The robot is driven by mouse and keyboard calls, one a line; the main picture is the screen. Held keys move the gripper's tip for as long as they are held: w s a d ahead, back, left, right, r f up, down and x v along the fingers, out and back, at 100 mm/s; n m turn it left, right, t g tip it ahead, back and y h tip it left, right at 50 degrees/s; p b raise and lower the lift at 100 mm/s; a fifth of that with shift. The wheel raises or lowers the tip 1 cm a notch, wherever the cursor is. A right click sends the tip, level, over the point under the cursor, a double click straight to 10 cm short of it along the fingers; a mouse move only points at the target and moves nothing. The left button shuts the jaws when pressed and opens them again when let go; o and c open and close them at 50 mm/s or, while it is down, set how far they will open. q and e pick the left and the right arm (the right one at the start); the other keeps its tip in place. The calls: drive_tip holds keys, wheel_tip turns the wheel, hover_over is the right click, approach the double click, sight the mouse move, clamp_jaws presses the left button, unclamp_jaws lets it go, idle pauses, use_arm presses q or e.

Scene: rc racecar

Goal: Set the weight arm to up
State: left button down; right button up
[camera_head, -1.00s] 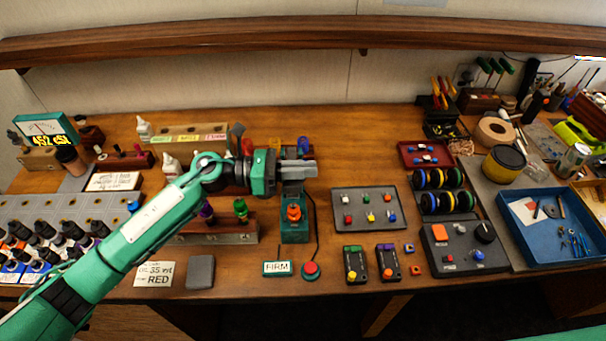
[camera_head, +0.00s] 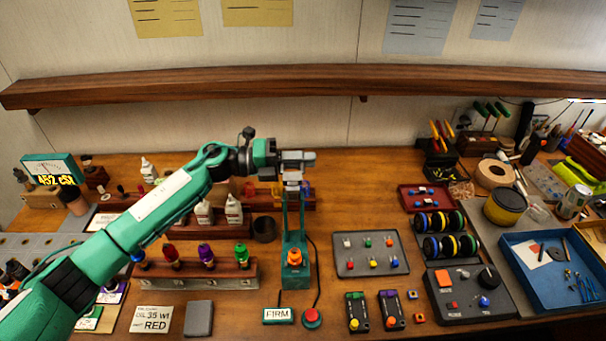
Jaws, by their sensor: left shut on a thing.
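A green press-like stand (camera_head: 284,267) stands in the middle of the desk, with an orange part (camera_head: 294,256) low on it. Two thin green uprights (camera_head: 286,215) rise from it. My left gripper (camera_head: 297,164) is at the top of the uprights, coming in from the left. It is shut on a small grey part (camera_head: 292,184) at the top, seemingly the weight arm; the fingers hide much of it. A "FIRM" sign (camera_head: 278,315) and a red button (camera_head: 312,317) are in front of the stand. My right gripper is not in view.
Left of the stand is a wooden rack (camera_head: 215,273) with coloured bottles; white bottles (camera_head: 234,210) stand behind it. Right is a grey tray (camera_head: 345,267) with small coloured parts. A wooden shelf (camera_head: 330,84) spans the wall above.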

use_arm(q)
drive_tip(key=w+f+n+b, duration=0.2)
drive_tip(key=w+n+b, duration=0.1)
drive_tip(key=w+n, duration=0.4)
drive_tip(key=shift+w, duration=0.6)
drive_tip(key=c, duration=1.5)
unclamp_jaws()
drive_tip(key=shift+w, duration=0.1)
drive_tip(key=shift+f, duration=0.1)
drive_tip(key=a+b, duration=0.5)
drive_tip(key=a, duration=0.9)
drive_tip(key=shift+d, duration=0.1)
